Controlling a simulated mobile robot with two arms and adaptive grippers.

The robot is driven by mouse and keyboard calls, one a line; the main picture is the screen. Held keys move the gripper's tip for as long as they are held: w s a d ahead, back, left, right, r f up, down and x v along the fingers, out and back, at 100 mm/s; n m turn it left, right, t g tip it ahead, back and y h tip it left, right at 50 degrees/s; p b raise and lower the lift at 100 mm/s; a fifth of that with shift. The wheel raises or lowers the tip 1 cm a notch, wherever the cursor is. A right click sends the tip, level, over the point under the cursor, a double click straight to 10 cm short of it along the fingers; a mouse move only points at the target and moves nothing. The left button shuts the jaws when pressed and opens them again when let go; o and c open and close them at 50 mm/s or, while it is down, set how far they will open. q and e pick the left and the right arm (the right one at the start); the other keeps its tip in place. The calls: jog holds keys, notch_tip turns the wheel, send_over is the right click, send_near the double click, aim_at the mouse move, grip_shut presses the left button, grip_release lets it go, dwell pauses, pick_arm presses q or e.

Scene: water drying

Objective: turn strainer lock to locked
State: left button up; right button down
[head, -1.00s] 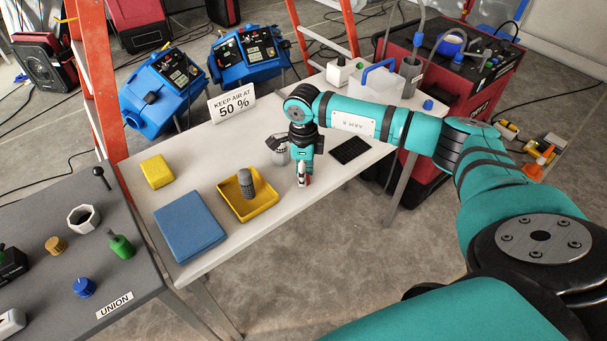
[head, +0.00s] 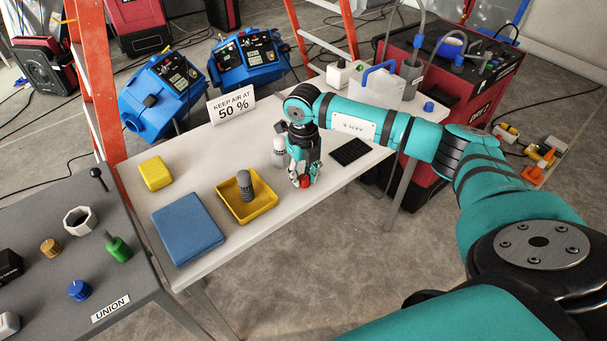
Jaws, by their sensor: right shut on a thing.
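My right gripper (head: 303,178) points down over the front part of the white table, right of the yellow tray. It is shut on a small red part (head: 305,182) low between its fingertips, mostly hidden by the fingers. I cannot tell for certain whether this is the strainer lock, nor read any locked or unlocked mark. A pale bottle-like piece with a grey top (head: 279,152) stands just left of the gripper. A grey cylinder (head: 245,186) stands upright in the yellow tray (head: 263,205). My left gripper is not in view.
The white table (head: 215,165) also holds a blue cloth-like block (head: 187,228), a yellow sponge (head: 155,173), a black mat (head: 351,151) and a "KEEP AIR AT 50 %" sign (head: 231,107). A grey bench (head: 45,215) with several fittings is at left. An orange ladder (head: 97,85) stands behind.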

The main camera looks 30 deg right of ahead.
aim_at(304, 178)
jog(key=shift+m, duration=0.8)
jog(key=c, duration=1)
grip_release()
jog(key=shift+r, duration=0.25)
notch_tip(304, 178, up, 12)
jog(key=shift+f, duration=0.2)
jog(key=shift+s+f, duration=0.1)
